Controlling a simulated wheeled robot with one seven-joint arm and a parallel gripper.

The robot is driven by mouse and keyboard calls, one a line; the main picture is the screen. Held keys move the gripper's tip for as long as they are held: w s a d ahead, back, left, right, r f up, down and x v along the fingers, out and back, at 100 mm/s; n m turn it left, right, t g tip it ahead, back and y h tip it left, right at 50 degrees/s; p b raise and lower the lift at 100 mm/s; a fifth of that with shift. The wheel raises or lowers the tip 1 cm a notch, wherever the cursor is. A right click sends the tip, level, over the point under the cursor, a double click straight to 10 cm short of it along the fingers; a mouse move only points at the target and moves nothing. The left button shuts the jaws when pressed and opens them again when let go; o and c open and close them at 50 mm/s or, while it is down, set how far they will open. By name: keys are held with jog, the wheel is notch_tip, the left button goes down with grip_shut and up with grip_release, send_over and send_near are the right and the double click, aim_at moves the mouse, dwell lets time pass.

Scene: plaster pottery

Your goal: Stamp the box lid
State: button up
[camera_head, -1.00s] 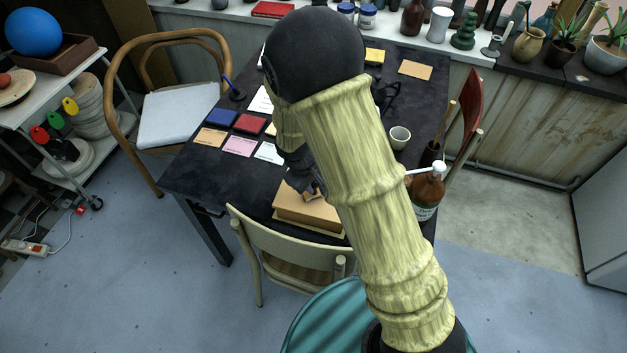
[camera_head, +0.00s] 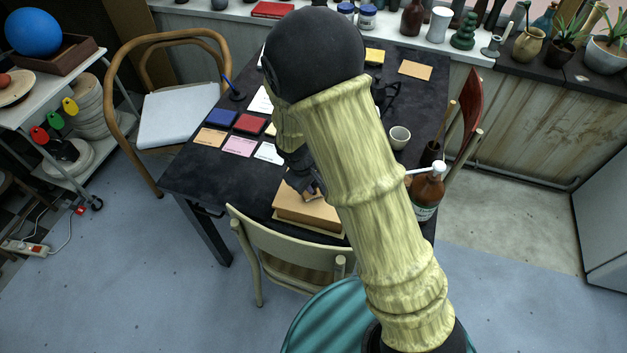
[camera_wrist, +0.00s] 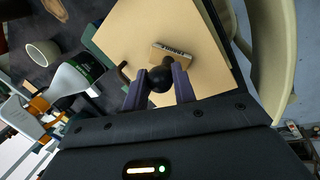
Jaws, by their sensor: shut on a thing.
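The tan cardboard box (camera_head: 300,215) lies at the near edge of the dark table, and its lid fills much of the wrist view (camera_wrist: 210,80). My gripper (camera_wrist: 158,90) is shut on the black round knob of a stamp (camera_wrist: 171,56) with a wooden base. In the head view my gripper (camera_head: 312,190) is over the box, partly hidden by my arm. The stamp's base is over the lid; I cannot tell whether it touches. No mark shows on the visible part of the lid.
Blue (camera_head: 222,117) and red (camera_head: 250,123) pads and cards lie left of my arm. A white cup (camera_head: 399,137) and a brown pump bottle (camera_head: 428,190) stand on the right. A pale chair (camera_head: 290,241) stands close to the table's near edge.

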jog(key=shift+r+p, duration=2.7)
jog(key=shift+r, duration=0.8)
jog(key=shift+f, duration=0.1)
